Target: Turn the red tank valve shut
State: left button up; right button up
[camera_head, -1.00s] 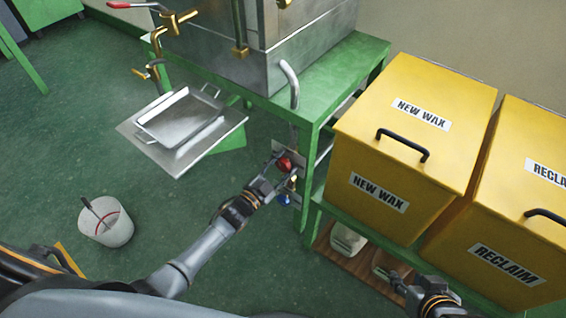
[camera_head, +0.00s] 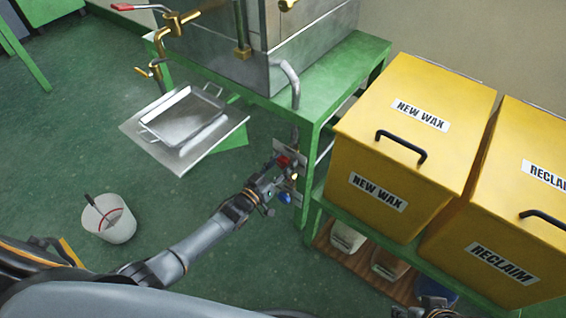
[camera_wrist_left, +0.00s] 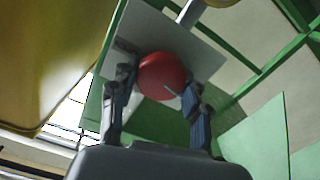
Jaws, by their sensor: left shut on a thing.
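The red tank valve (camera_head: 283,160) is at the plate on the green stand's front leg in the head view. In the left wrist view it is a round red knob (camera_wrist_left: 161,76) in front of a grey plate. My left gripper (camera_head: 276,176) reaches up to it from the lower left. In the left wrist view my left gripper's fingers (camera_wrist_left: 158,100) lie on both sides of the knob, shut on it. In the head view the gripper hides part of the valve. My right gripper (camera_head: 432,308) is at the bottom edge, partly cut off, its fingers unclear.
A blue knob (camera_head: 285,198) sits just below the red valve. Yellow NEW WAX (camera_head: 440,85) and RECLAIM (camera_head: 540,180) bins stand close on the right. A metal tray (camera_head: 183,117) and a white bucket (camera_head: 118,229) are at the left. The floor between is clear.

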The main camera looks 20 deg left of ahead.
pick_arm(q)
jog(key=shift+f+n, duration=0.1)
jog(key=shift+n, duration=1)
jog(key=o, duration=1.2)
jog(key=v, duration=1.2)
